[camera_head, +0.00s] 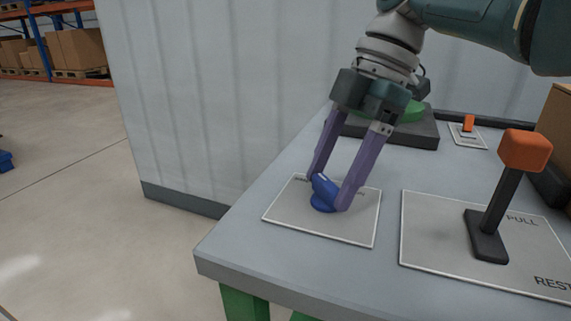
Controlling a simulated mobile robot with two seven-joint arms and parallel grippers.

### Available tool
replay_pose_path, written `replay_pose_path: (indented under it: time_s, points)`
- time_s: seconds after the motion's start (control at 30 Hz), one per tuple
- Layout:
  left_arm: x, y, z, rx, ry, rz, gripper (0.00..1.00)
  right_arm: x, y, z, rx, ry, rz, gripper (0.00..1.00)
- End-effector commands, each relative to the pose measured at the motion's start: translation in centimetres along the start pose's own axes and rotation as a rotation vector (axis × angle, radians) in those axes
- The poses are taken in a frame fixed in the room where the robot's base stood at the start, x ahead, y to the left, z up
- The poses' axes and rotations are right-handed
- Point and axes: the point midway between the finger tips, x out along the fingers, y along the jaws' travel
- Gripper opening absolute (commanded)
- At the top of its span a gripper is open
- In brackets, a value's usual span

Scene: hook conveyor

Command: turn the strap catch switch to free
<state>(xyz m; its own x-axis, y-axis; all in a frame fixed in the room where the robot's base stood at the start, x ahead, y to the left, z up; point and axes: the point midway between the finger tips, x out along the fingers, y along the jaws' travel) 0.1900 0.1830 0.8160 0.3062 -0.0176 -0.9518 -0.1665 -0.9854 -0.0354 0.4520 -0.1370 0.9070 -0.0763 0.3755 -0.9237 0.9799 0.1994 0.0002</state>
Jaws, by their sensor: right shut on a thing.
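The strap catch switch is a blue rotary knob (323,193) on a light grey plate (300,222) near the table's front left corner. My right gripper (328,193) reaches down from the upper right, its two purple fingers on either side of the knob and shut on it. The lettering on the plate is partly hidden by the fingers and too small to read. My left gripper does not show.
A lever with an orange knob (525,150) stands on a plate marked PULL and REST to the right. A green button (413,112) on a dark base and a small orange switch (468,123) sit behind. The grey table (240,246) is bare at its front left.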

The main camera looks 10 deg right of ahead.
Motion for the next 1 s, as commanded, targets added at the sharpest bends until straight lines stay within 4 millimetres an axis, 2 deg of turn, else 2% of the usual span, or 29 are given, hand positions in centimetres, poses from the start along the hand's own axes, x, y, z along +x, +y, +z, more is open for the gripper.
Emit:
replay_pose_path:
  time_s: [0.37, 0.4, 0.63, 0.87, 1.0]
  points:
    - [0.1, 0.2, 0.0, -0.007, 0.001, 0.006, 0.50, 0.1, -0.1, 0.0, -0.009, -0.002, -0.004, 0.14]
    - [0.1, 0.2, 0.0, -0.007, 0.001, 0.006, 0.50, 0.1, -0.1, 0.0, -0.009, -0.002, -0.004, 0.73]
    - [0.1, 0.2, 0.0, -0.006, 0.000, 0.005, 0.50, 0.1, 0.0, 0.0, -0.007, -0.001, -0.003, 0.99]
    - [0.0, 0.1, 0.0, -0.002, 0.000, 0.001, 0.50, 0.0, 0.0, 0.0, -0.006, -0.001, -0.002, 1.00]
    - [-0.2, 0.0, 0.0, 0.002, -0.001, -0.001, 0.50, -1.2, 0.1, 0.0, -0.006, -0.002, 0.001, 1.00]
